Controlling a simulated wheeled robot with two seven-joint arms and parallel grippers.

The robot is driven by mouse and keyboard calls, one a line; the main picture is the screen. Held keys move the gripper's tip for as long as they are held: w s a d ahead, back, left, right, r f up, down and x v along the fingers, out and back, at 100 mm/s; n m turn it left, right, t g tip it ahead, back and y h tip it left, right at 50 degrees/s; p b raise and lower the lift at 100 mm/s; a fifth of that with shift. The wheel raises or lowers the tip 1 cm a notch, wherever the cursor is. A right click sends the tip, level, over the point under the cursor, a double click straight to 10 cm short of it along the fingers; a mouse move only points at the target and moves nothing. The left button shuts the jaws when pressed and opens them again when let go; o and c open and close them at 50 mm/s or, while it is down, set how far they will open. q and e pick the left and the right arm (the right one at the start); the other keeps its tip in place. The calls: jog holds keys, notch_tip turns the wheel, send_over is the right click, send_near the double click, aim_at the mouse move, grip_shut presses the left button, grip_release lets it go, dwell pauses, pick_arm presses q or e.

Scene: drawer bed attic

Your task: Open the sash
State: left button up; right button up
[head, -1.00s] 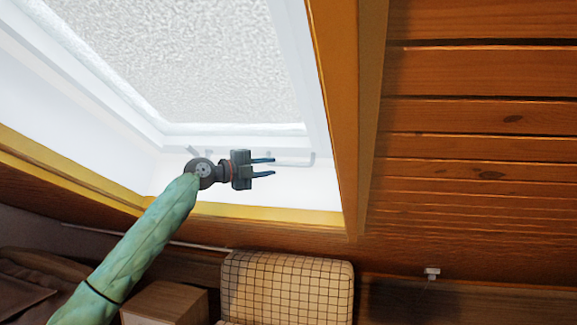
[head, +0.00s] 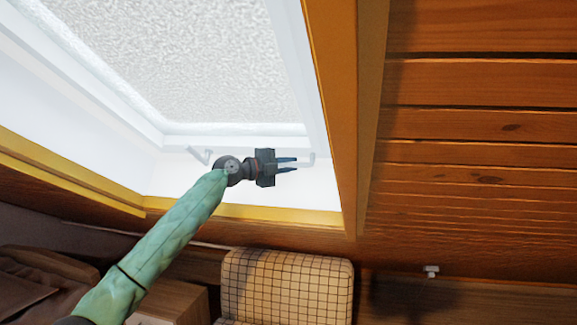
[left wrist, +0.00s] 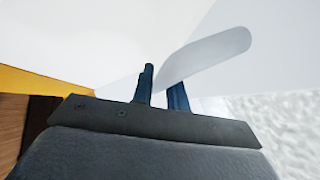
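The sash is a white frame (head: 314,75) around frosted glass (head: 185,60), set in a sloping roof window; it looks closed. In the left wrist view, the pale rounded handle (left wrist: 210,57) passes close by the fingertips (left wrist: 162,76). My right gripper is out of view.
A yellow wooden frame (head: 250,213) borders the window opening. A wood-plank slope (head: 480,125) is on the right. Below are a checked cushion or chair back (head: 285,285) and a wooden box-like piece (head: 172,300).

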pick_arm(q)
grip_shut()
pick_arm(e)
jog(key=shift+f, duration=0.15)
